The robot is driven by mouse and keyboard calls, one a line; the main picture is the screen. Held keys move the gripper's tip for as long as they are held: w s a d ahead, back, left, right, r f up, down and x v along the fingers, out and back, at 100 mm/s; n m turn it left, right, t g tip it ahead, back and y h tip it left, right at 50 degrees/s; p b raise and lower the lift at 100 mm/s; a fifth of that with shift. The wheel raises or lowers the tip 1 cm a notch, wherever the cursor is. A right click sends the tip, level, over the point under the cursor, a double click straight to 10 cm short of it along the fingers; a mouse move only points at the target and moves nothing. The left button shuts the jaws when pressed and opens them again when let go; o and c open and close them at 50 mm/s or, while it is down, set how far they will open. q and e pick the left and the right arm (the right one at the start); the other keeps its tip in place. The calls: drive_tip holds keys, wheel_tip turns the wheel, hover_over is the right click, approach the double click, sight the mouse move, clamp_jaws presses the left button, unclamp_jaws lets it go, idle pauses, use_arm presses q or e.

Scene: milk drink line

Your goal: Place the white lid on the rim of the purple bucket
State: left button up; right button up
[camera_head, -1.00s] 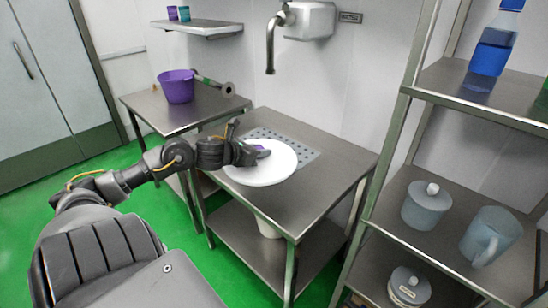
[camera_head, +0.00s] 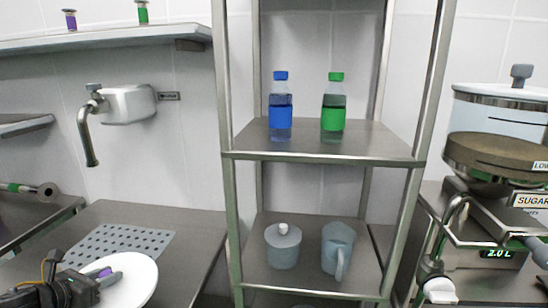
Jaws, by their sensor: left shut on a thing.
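The white lid (camera_head: 128,288) is a flat round disc at the lower left of the head view, partly cut off by the bottom edge. My left gripper (camera_head: 105,276) is shut on the lid's purple-grey knob, at the lid's upper side. The lid is over the metal table with the perforated plate; I cannot tell whether it touches the table. The purple bucket is out of view now. My right gripper is not in view.
A metal rack stands in the middle with a blue bottle (camera_head: 280,108), a green bottle (camera_head: 333,110), a lidded canister (camera_head: 283,246) and a jug (camera_head: 338,248). A wall tap (camera_head: 90,130) hangs above the perforated plate (camera_head: 120,245). A dispensing machine (camera_head: 498,150) stands at right.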

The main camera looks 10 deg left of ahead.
sight(134, 300)
use_arm(q)
drive_tip(key=d+f+m+h, duration=0.1)
drive_tip(key=d, duration=0.2)
drive_tip(key=s+d+f+m+h, duration=0.1)
drive_tip(key=d, duration=0.2)
drive_tip(key=s+d+f+m+g+h, duration=0.1)
drive_tip(key=d, duration=0.2)
drive_tip(key=shift+s+d+f+h, duration=0.1)
drive_tip(key=shift+d+h, duration=0.2)
drive_tip(key=shift+d, duration=0.05)
drive_tip(key=s+d+r+m+g+h, duration=0.1)
drive_tip(key=d+m+g+h, duration=0.1)
drive_tip(key=d, duration=0.7)
drive_tip(key=s+d+r+m+g+h, duration=0.1)
drive_tip(key=d+r+m+g+h, duration=0.1)
drive_tip(key=d, duration=0.7)
drive_tip(key=shift+s+m+h, duration=0.15)
drive_tip(key=shift+m+h, duration=0.35)
drive_tip(key=shift+m, duration=0.4)
drive_tip(key=shift+d+r, duration=0.1)
drive_tip(key=shift+r, duration=0.05)
